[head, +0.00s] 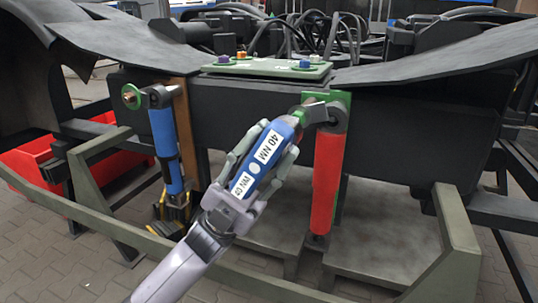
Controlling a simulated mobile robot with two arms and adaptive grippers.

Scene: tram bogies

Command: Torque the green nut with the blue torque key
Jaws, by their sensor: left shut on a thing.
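The blue torque key (265,156), with a white "40 NM" label, is held tilted in my left gripper (262,167). The gripper's grey fingers are shut around its body from both sides. The key's upper end points up and right at the green nut (301,116), beside the top joint of the red damper. The key's tip and the nut overlap in the view; I cannot tell whether they touch or are seated. My right gripper is not in view.
The red damper (326,180) hangs from a green bracket (341,98). A blue damper (164,146) hangs at the left, with a green ring (131,96) at its top. A green plate (268,69) carries coloured bolts. A curved rail (245,270) crosses in front. Red bins (35,165) stand left.

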